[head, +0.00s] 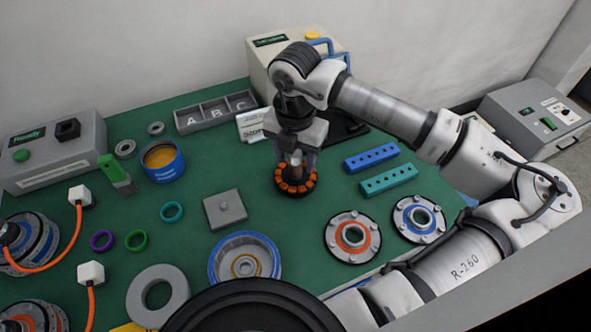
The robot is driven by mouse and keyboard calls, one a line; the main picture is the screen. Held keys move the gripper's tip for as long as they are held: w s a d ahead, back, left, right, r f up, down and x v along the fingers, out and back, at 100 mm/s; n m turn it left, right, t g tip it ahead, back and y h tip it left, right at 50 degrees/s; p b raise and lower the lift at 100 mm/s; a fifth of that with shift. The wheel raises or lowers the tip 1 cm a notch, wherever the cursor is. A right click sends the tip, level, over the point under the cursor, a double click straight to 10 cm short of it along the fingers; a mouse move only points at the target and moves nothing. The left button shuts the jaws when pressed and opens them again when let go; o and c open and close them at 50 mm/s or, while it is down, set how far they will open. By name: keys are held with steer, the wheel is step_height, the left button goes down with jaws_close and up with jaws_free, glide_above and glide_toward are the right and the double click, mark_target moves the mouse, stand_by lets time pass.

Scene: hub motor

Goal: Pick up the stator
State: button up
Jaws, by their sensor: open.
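The stator (295,187) is a round dark piece with a ring of orange windings and a light shaft standing up from its middle. It rests on the green mat near the middle of the head view. My gripper (297,163) points straight down above the stator, with its fingers open on either side of the shaft. I cannot tell whether the fingers touch the stator. Its far side is partly hidden by the fingers.
A grey block (225,209) lies left of the stator. Blue (371,157) and teal (388,180) bars lie right. A blue-rimmed housing (216,262) and an orange-ringed cover (352,258) lie nearer. A lettered tray (215,112) stands behind. The green mat (290,222) is clear just in front.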

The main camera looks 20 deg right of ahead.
jaws_close()
stand_by(0.3)
